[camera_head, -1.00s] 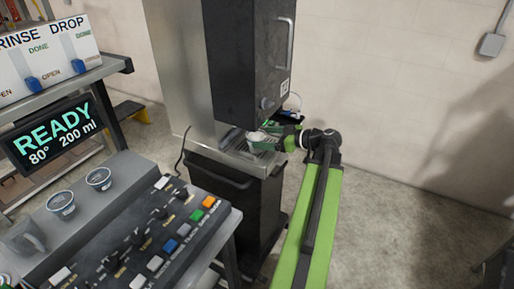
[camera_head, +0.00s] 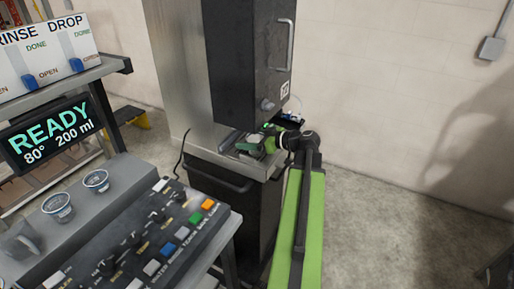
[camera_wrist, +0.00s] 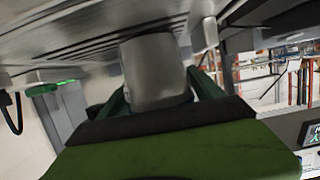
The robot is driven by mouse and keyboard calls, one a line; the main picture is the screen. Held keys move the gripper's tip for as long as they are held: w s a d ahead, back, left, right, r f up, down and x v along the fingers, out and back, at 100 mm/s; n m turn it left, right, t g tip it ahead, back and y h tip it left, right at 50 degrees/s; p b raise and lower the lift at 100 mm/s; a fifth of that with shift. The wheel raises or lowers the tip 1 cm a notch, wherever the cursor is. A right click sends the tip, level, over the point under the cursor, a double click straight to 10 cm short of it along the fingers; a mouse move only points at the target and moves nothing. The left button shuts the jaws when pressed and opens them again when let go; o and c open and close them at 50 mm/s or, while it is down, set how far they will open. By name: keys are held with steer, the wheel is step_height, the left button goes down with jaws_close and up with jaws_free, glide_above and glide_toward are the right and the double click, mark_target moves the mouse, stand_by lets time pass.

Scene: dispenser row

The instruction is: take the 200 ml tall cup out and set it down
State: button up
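The tall cup (camera_wrist: 152,70), plain and light grey, stands between my two green fingers in the wrist view. Each finger appears to meet one side of it, and the cup hides the tips in part. In the head view the cup is a small pale shape (camera_head: 254,139) at the dispenser's opening. My gripper (camera_head: 256,145) is there too, just above the metal drip tray (camera_head: 232,155) and under the dark dispenser body (camera_head: 240,70). Whether the cup touches the tray is hidden.
A display (camera_head: 50,135) reads READY, 80°, 200 ml. The floor (camera_head: 400,220) to the right is open.

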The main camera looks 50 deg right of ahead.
steer(key=c, duration=1.5)
